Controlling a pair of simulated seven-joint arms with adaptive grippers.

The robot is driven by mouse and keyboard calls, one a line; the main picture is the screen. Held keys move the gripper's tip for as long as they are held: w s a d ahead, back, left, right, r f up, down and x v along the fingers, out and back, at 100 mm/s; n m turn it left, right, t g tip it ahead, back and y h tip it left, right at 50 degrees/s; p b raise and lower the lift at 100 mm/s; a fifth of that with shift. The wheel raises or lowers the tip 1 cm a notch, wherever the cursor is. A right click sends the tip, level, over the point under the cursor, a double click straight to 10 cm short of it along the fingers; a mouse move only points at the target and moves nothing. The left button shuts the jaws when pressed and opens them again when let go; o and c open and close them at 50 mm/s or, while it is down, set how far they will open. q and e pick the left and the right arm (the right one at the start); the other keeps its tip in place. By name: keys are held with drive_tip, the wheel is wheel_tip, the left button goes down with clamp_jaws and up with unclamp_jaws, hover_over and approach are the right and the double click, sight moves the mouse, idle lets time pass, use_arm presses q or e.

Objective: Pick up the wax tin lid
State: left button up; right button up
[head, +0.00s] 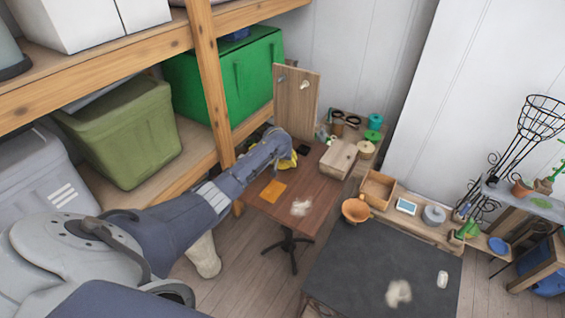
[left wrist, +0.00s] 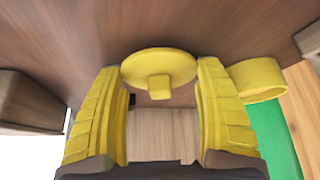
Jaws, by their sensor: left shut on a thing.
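In the left wrist view, a round yellow lid (left wrist: 175,64) with a small square knob sits between the tips of my left gripper (left wrist: 157,72). The gripper's thick yellow fingers are shut on it, one on each side. The brown tabletop lies behind the lid; I cannot tell whether the lid touches it. An open yellow tin (left wrist: 258,80) is beside the right finger. In the head view, my left gripper (head: 287,161) is at the far left side of the brown table (head: 318,185). The lid cannot be made out there. My right gripper is not in view.
On the brown table are a wooden box (head: 338,158), an orange square (head: 272,190) and a pale lump (head: 301,207). An upright wooden board (head: 296,100) stands behind. A shelf post (head: 208,85) is close to my left arm. A dark table (head: 370,265) is at the front right.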

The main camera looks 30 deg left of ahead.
use_arm(q)
drive_tip(key=shift+r, duration=0.15)
wheel_tip(320, 180, up, 19)
drive_tip(key=shift+f, duration=0.2)
drive_tip(key=shift+n, duration=0.4)
drive_tip(key=a+f, duration=0.1)
drive_tip(key=s+a, duration=0.1)
drive_tip(key=a, duration=0.1)
drive_tip(key=a+f, duration=0.1)
drive_tip(key=a, duration=0.1)
drive_tip(key=shift+s+f, duration=0.3)
drive_tip(key=shift+s, duration=0.05)
drive_tip(key=shift+n+g+y, duration=0.3)
drive_tip(key=shift+n+y, duration=0.1)
drive_tip(key=shift+n, duration=0.1)
drive_tip(key=a+f, duration=0.6)
drive_tip(key=a, duration=0.1)
drive_tip(key=shift+s+a+f, duration=0.1)
drive_tip(key=shift+a+f, duration=0.1)
drive_tip(key=shift+c, duration=1.1)
drive_tip(key=shift+w+f, duration=0.1)
drive_tip(key=shift+w, duration=0.25)
drive_tip(key=shift+f, duration=2.3)
